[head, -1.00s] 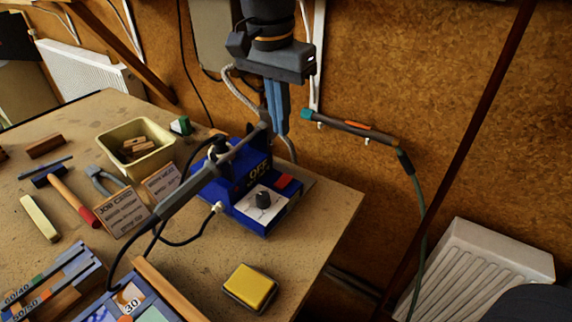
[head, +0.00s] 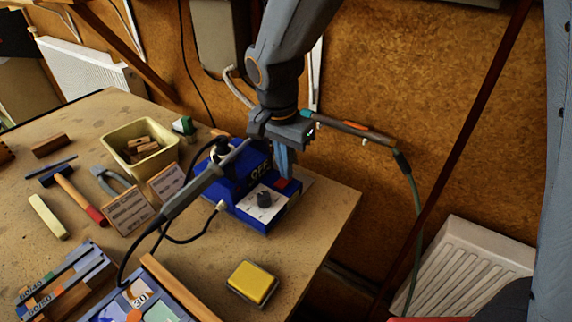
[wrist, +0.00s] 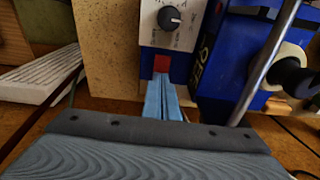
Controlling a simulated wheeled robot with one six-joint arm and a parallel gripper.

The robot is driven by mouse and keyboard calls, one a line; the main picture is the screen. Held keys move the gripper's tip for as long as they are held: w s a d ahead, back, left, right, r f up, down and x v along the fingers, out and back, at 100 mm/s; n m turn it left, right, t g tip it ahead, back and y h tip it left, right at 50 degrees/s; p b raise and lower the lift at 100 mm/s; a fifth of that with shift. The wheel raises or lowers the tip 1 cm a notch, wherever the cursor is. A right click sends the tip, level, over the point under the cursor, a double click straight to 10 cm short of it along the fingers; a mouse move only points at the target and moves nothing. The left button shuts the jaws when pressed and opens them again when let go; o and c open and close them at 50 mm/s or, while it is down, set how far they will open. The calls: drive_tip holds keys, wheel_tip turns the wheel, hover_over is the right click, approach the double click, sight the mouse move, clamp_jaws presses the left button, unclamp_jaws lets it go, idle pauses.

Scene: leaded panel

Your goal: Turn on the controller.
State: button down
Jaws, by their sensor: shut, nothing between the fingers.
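The controller (head: 250,217) is a blue box at the table's back right corner, with a white face, a black knob (head: 264,199) and a red switch. In the wrist view the red switch (wrist: 161,63) sits just beyond my fingertips, below the knob (wrist: 169,18). My gripper (head: 287,178) is shut and empty, pointing down at the switch end of the controller. Its blue fingers (wrist: 163,83) partly cover the switch; I cannot tell whether they touch it.
A soldering iron (head: 194,188) slants across the controller's left side, its cord running left. A yellow sponge (head: 252,283) lies in front. A tub (head: 163,158), cards and hand tools lie left. Another tool (head: 352,129) hangs on the wall behind. The table's right edge is close.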

sight(279, 186)
drive_tip(key=shift+f, duration=0.2)
idle(0.3)
drive_tip(key=shift+s, duration=0.1)
drive_tip(key=shift+s+a+r+p, duration=0.15)
drive_tip(key=shift+s+a+p, duration=0.25)
drive_tip(key=shift+s, duration=0.15)
drive_tip(key=shift+r+p, duration=0.4)
drive_tip(key=shift+r, duration=0.15)
wheel_tip(279, 186, up, 13)
drive_tip(key=s, duration=0.1)
drive_tip(key=shift+s+a, duration=0.2)
drive_tip(key=shift+a, duration=0.2)
drive_tip(key=shift+f, duration=0.15)
